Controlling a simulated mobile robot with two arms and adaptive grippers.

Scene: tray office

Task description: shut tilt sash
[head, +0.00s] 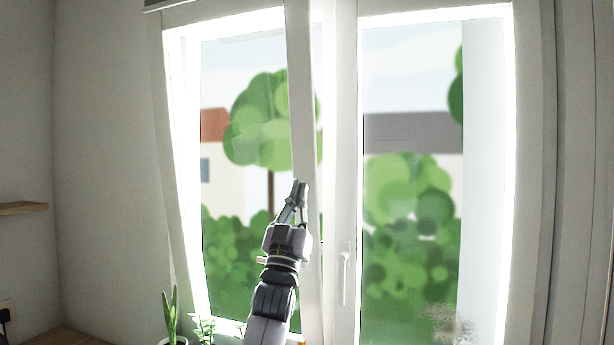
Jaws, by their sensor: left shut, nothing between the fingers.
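The left window sash (303,110) is white-framed and tilted inward at its top, apart from the frame there. My left gripper (300,182) is shut and empty, with its fingertips up at the right stile of this sash. I cannot tell whether the fingertips touch the stile. The lower part of the stile is partly hidden by my left gripper and arm. The right sash (345,200) stands upright with a white handle (345,272) pointing down. My right gripper is not in view.
A potted plant with tall leaves (171,315) and a smaller green plant (204,328) stand at the lower left below the tilted sash. A wooden shelf (22,208) is on the left wall. A grey curtain (580,180) hangs at the right.

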